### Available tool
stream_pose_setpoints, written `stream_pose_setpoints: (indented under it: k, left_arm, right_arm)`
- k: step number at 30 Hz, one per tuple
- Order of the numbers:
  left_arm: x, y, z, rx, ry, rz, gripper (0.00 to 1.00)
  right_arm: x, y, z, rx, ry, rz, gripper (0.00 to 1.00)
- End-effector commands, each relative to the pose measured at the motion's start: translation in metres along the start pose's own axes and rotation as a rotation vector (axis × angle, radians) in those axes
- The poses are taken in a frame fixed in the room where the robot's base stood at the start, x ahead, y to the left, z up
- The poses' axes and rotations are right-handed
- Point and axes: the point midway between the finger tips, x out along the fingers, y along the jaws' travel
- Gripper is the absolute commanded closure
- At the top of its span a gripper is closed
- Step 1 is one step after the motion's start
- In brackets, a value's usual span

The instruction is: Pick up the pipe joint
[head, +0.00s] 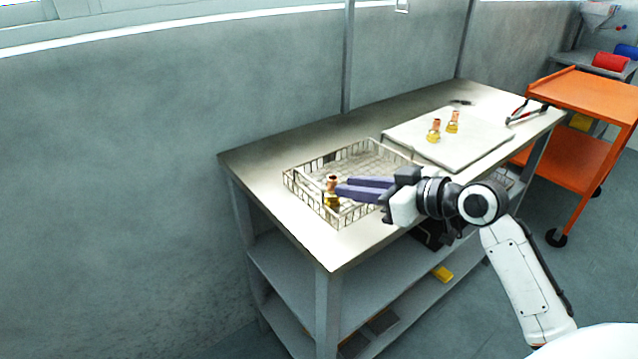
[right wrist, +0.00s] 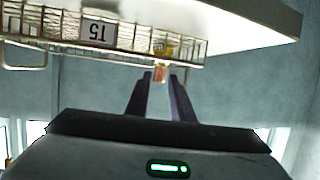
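A pipe joint with a copper top (head: 332,182) and a brass lower part stands in the wire basket (head: 290,181), near its front left corner. My right gripper (head: 341,188) reaches over the basket from the right, its purple fingertips close beside the joint. In the right wrist view the two fingers are apart with an empty gap, and the joint (right wrist: 160,73) shows at the fingertips, in line with the gap. I cannot tell whether they touch it. Two more pipe joints (head: 434,131) (head: 453,122) stand on a pale board (head: 480,150). My left gripper is out of view.
The basket wall (right wrist: 60,45) carries a label (right wrist: 98,31) that appears upside down in the right wrist view. Red-handled pliers (head: 518,112) lie at the right end of the metal table (head: 262,163). An orange cart (head: 580,93) stands beyond. The table's left end is clear.

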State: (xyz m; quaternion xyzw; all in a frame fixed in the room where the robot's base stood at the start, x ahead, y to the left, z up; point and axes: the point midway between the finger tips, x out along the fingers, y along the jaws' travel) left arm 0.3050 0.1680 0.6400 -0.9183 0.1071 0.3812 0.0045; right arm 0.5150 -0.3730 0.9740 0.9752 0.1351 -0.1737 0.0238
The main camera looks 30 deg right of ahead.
Motion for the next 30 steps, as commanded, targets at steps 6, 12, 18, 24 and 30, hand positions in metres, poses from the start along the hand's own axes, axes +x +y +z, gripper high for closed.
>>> stream_pose_setpoints:
  k: [6,12,18,24,30]
  left_arm:
    - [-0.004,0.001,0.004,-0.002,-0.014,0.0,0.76]
    - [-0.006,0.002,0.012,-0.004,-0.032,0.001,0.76]
    - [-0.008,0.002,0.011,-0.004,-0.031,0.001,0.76]
    - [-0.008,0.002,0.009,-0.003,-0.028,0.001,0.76]
    - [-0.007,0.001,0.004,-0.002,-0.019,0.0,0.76]
  right_arm:
    - [0.032,0.0,-0.001,0.004,0.002,-0.001,0.78]
    - [0.05,0.0,-0.001,0.003,0.001,0.0,0.78]
    - [0.076,-0.001,-0.001,0.005,0.002,-0.002,0.78]
    - [0.099,0.0,0.0,0.002,0.001,0.0,0.78]
    - [0.101,0.0,0.001,0.0,-0.001,0.0,0.78]
